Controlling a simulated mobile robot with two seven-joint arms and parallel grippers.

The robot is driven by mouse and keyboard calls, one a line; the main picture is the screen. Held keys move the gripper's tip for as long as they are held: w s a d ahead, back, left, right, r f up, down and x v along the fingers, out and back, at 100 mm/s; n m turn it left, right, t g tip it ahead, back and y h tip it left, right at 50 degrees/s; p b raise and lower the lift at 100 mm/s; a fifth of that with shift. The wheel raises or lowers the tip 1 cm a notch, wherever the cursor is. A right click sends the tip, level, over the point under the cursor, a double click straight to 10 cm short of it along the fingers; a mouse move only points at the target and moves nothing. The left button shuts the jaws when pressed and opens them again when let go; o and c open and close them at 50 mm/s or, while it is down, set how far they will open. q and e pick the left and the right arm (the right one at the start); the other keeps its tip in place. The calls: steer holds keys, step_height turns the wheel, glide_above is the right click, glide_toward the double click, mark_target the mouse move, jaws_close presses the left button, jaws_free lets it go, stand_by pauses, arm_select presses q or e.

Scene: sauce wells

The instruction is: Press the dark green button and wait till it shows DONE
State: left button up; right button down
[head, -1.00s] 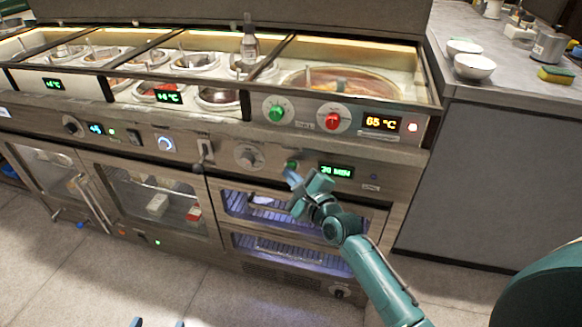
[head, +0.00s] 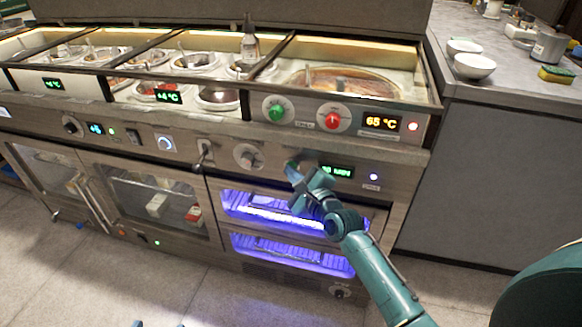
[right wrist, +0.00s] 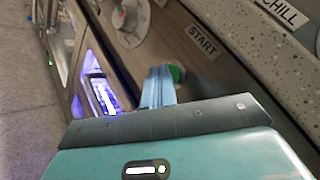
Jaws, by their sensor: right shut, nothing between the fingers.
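The dark green button (right wrist: 175,73) shows beside the START label (right wrist: 203,41) in the right wrist view, partly behind my fingers. My right gripper (right wrist: 160,72) is shut and empty, its blue fingertips at the button; I cannot tell whether they touch it. In the head view my right gripper (head: 291,172) is at the button and mostly hides it. The green display (head: 337,171) beside it reads a number and MIN, partly covered; DONE is not seen. Two tips of my left gripper (head: 158,325) show apart at the bottom edge.
Two drawers (head: 275,216) below glow violet. A grey knob (head: 248,157) and a lever (head: 204,153) are left of the button. Above are a green knob (head: 277,112), a red knob (head: 333,118) and a 65 °C display (head: 381,123). Floor in front is clear.

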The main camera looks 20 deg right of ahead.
steer(key=shift+s+a+p, duration=0.5)
steer(key=shift+s+p, duration=0.2)
steer(key=shift+s, duration=0.05)
steer(key=s+a+p, duration=0.1)
steer(key=s, duration=0.1)
steer(key=s+a+p, duration=0.1)
steer(key=s, duration=0.1)
steer(key=shift+a+p, duration=0.4)
steer(key=shift+s, duration=0.1)
stand_by(0.7)
